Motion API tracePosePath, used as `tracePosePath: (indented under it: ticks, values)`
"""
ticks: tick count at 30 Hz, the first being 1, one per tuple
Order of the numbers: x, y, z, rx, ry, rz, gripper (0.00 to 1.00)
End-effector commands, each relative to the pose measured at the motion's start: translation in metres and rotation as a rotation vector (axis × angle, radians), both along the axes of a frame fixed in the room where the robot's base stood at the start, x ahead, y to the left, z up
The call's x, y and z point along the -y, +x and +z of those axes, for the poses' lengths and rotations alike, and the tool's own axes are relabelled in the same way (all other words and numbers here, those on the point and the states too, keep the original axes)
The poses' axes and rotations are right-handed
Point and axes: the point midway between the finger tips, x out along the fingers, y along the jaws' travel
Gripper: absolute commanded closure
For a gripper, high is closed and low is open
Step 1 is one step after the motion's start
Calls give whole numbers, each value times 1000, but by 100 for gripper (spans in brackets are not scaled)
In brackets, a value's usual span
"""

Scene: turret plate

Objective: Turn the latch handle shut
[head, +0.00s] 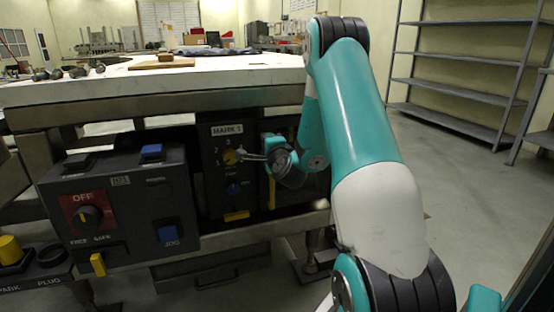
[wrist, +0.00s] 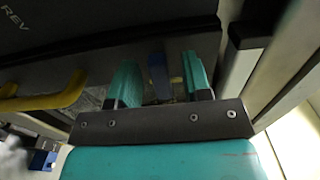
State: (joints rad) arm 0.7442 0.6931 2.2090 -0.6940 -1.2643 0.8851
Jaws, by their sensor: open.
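A yellow bar handle (wrist: 48,101) is left of the fingers in the wrist view. In the head view a yellow upright bar (head: 271,192) stands just below my gripper. My arm hides the panel's right side.
A dark control box (head: 125,200) with an OFF dial (head: 89,216) and blue buttons stands left of the panel. The white tabletop (head: 160,84) is above it. Metal shelves (head: 460,60) stand at the back right. The floor (head: 470,200) on the right is clear.

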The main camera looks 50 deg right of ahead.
Motion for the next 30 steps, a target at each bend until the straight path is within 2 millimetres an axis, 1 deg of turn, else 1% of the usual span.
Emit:
tracePosePath:
  ticks: [1, 5, 15, 17, 20, 30]
  values:
    - [-2, -4, -5, 1, -1, -1, 55]
    - [-11, -19, -9, 0, -1, -1, 55]
    - [-45, -74, -9, 1, -4, 0, 55]
    - [-50, -73, -7, 1, -11, 15, 55]
    - [-55, -78, -7, 0, -13, 22, 55]
    - [-67, -106, -8, 3, -8, 6, 55]
